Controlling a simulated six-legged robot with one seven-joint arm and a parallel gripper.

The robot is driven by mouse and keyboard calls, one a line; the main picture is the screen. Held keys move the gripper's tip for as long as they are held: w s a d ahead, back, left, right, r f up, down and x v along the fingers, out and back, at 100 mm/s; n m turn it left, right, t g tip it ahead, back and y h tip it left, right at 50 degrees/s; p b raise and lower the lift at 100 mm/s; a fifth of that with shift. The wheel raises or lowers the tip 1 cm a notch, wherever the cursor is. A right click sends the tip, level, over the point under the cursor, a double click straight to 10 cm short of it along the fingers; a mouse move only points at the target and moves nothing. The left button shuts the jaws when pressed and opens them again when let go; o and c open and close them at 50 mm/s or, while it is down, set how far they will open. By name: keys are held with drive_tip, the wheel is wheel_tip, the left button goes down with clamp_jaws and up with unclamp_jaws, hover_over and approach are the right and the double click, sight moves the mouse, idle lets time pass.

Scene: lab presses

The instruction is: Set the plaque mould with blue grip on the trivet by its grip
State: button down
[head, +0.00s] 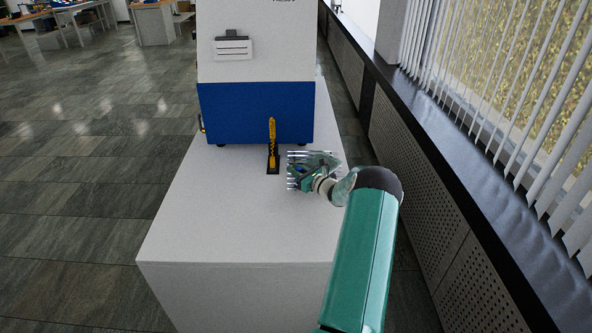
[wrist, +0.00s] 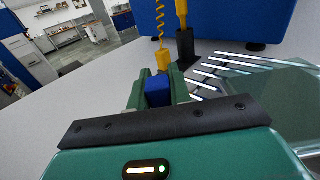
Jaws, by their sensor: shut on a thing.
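My gripper (head: 303,174) is low over the white table, its two green fingers shut on a small blue grip (wrist: 158,92) seen between them in the wrist view. A shiny, greenish plate (wrist: 285,92), which looks like the plaque mould, lies to the right of the fingers; the join between plate and grip is hidden by my gripper. The trivet shows as several bright metal rods (wrist: 228,66) sticking out left of the plate; in the head view the rods (head: 292,155) show beside my gripper. The plate appears over the rods; I cannot tell whether they touch.
A large blue-and-white machine (head: 255,112) stands behind. The front of the white table (head: 225,225) is clear. A wall with window blinds runs along the right.

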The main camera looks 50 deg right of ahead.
drive_tip(key=shift+f, duration=0.15)
drive_tip(key=c, duration=1.3)
unclamp_jaws()
drive_tip(key=shift+o, duration=0.5)
drive_tip(key=shift+f, duration=0.2)
drive_tip(key=s, duration=0.9)
drive_tip(key=s+a, duration=0.1)
drive_tip(key=s, duration=0.3)
drive_tip(key=shift+s+r, duration=0.15)
drive_tip(key=shift+s, duration=0.25)
